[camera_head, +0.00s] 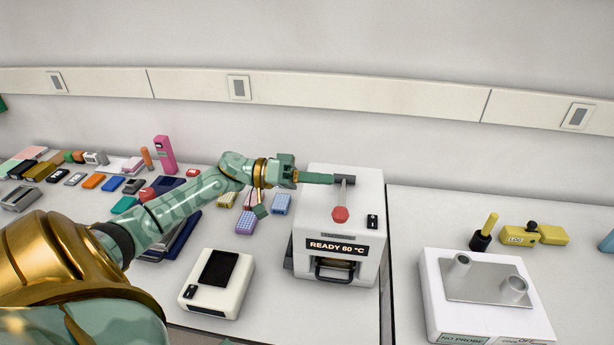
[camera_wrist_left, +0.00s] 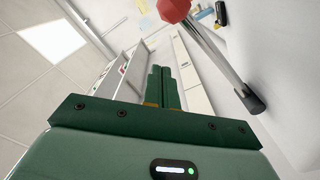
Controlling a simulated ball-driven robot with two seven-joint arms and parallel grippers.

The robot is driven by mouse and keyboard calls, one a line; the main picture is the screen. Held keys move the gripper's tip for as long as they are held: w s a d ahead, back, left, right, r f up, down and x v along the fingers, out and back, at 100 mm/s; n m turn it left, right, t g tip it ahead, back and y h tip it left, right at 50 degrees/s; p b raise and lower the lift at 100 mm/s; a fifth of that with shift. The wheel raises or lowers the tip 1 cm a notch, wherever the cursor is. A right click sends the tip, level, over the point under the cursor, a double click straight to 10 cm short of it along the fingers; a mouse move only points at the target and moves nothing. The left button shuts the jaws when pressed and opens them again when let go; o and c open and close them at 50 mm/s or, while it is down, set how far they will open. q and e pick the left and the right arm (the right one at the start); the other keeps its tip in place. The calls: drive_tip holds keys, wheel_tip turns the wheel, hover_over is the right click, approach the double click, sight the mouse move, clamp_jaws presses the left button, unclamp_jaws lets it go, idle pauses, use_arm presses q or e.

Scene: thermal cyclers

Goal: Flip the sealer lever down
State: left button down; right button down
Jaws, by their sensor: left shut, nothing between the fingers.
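The sealer (camera_head: 305,215) is a white box with a display reading "READY 60 °C" and a dark front handle. Its lever (camera_head: 343,193) is a metal rod with a red knob (camera_head: 340,214), running from a black pivot (camera_head: 345,179) on top. The knob shows on the near side of the pivot; the lever's exact tilt is hard to tell. My left gripper (camera_head: 331,179) is shut and empty, its fingertips close beside the pivot. In the left wrist view, the shut fingers (camera_wrist_left: 163,75) are left of the lever rod (camera_wrist_left: 220,58); contact cannot be told.
A white device with a black screen (camera_head: 218,268) stands left of the sealer. Tube racks (camera_head: 245,222) and many small boxes lie behind and left. Right of a bench gap are a white instrument (camera_head: 480,290) and yellow pipette items (camera_head: 520,236).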

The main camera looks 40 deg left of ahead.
sight(315, 232)
use_arm(q)
drive_tip(key=d, duration=0.1)
drive_tip(key=d+f, duration=0.1)
drive_tip(key=d, duration=0.1)
drive_tip(key=d+f+p, duration=0.1)
drive_tip(key=shift+s+d+f, duration=0.15)
drive_tip(key=shift+s+f, duration=0.1)
use_arm(e)
drive_tip(key=shift+w+d+r, duration=0.15)
drive_tip(key=shift+w+r, duration=0.3)
drive_tip(key=shift+r, duration=0.15)
